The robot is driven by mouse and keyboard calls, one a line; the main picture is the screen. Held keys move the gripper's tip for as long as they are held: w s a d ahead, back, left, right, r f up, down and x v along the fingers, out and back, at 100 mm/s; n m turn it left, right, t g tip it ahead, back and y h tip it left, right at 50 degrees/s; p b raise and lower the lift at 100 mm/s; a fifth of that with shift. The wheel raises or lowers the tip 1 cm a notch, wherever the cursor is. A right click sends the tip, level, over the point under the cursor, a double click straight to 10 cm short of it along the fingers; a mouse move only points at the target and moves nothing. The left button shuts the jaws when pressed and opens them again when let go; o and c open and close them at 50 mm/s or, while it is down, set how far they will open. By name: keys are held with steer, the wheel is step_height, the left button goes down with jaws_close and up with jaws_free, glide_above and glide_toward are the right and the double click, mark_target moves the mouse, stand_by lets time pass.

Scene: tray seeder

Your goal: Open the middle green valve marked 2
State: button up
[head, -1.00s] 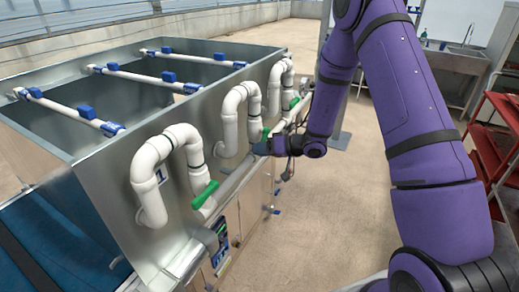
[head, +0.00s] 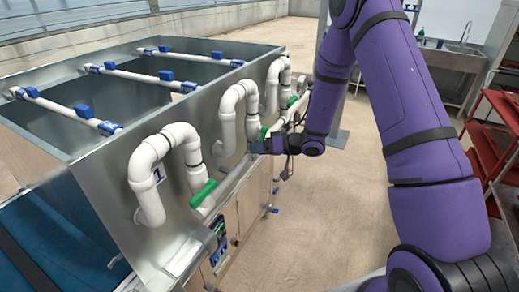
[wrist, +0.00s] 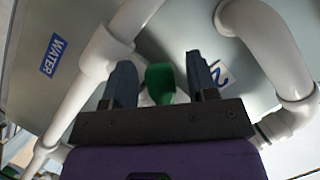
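The middle green valve (head: 264,131) sits on the white pipe low on the side of the metal tank, between two other green valves. In the wrist view its green handle (wrist: 160,83) shows between my two fingers, with a gap on each side. My gripper (wrist: 160,65) is open, one finger left and one right of the handle. A label with a blue 2 (wrist: 219,73) is partly hidden behind the right finger. In the head view my gripper (head: 257,146) is at the middle valve, its fingers hard to make out.
The front green valve (head: 203,193) lies nearer, by the pipe marked 1; the far green valve (head: 293,101) is beyond. White U-shaped pipes (head: 163,148) stand out from the tank wall. A WATER label (wrist: 53,54) is left in the wrist view. Red shelves (head: 490,150) stand right.

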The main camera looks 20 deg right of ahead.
steer(key=shift+a, duration=0.1)
steer(key=shift+s+a+r+m+y, duration=0.4)
steer(key=shift+r+m+y, duration=0.15)
steer(key=shift+m, duration=0.45)
step_height(320, 180, up, 4)
steer(key=s+a+m+y, duration=0.1)
steer(key=m+y, duration=0.2)
steer(key=m, duration=0.4)
steer(key=v, duration=1)
steer(key=s+a+r+n+g+h, duration=0.2)
steer(key=s+r+g+h, duration=0.1)
steer(key=s+r, duration=0.4)
steer(key=s+a+r+n+g+h, duration=0.3)
steer(key=s+r+g, duration=0.2)
steer(key=s+r, duration=0.3)
steer(key=shift+s+a+r+g, duration=0.2)
steer(key=shift+r+g, duration=0.2)
steer(key=shift+r, duration=0.3)
